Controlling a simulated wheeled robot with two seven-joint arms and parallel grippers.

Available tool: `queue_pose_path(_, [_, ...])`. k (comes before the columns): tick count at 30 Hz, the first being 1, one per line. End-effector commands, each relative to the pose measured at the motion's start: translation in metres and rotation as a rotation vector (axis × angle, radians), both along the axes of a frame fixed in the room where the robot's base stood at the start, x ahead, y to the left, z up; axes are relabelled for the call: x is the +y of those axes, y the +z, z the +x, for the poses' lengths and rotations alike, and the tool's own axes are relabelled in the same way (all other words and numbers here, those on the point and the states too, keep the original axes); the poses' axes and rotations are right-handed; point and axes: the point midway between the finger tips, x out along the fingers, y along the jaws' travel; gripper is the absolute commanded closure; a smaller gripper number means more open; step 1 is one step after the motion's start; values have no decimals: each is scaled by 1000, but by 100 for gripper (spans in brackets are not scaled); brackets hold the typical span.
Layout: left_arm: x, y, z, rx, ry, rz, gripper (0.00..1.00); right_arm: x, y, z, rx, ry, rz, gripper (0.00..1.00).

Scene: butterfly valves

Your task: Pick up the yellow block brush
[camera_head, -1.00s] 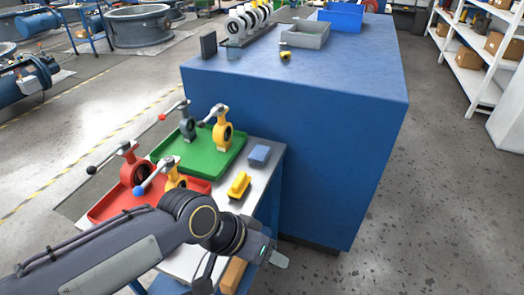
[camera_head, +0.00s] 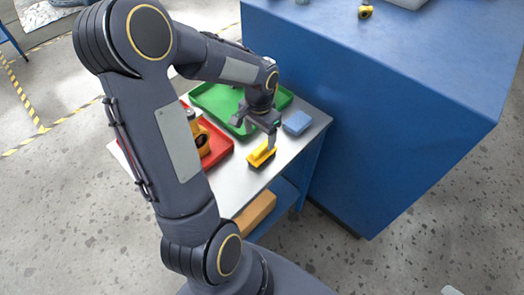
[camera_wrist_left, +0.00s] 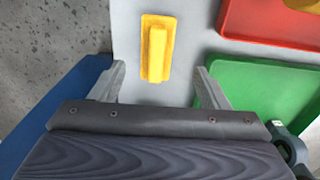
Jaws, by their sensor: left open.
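The yellow block brush (camera_head: 262,153) lies on the grey top of the small cart, with dark bristles showing along its lower side. In the left wrist view the brush (camera_wrist_left: 157,50) is seen from above, with its raised grip running up and down the picture. My left gripper (camera_head: 255,131) is open and empty above the cart, just behind the brush in the head view. In the left wrist view its spread fingers (camera_wrist_left: 160,78) lie to either side of the brush's near end. I see no contact. My right gripper is not in view.
A red tray (camera_head: 218,150) with a yellow valve (camera_head: 201,143) and a green tray (camera_head: 208,98) are beside the brush. A blue block (camera_head: 297,122) lies behind it. The tall blue bench (camera_head: 400,110) borders the cart. A brown box (camera_head: 255,215) is on the lower shelf.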

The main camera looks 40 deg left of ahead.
Motion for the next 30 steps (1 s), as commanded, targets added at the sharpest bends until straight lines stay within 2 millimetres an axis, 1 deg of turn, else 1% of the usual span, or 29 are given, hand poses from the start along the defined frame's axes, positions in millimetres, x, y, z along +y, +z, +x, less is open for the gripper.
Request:
queue_pose_path(1, [0, -7, -1, 3, 0, -1, 31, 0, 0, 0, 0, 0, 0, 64])
queue_pose_path(7, [-3, -29, 1, 5, 0, -3, 31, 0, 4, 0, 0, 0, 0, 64])
queue_pose_path(13, [-5, -59, 5, 3, 0, -3, 31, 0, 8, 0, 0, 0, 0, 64])
queue_pose_path(17, [-5, -67, 5, 0, 1, -2, 31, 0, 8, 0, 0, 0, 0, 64])
queue_pose_path(23, [-4, -67, 5, -2, 2, -1, 31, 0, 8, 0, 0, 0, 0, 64])
queue_pose_path(26, [-4, -67, 5, -1, 2, -1, 43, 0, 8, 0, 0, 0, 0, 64])
queue_pose_path(30, [-4, -67, 5, -2, 1, -1, 61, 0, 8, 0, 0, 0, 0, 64])
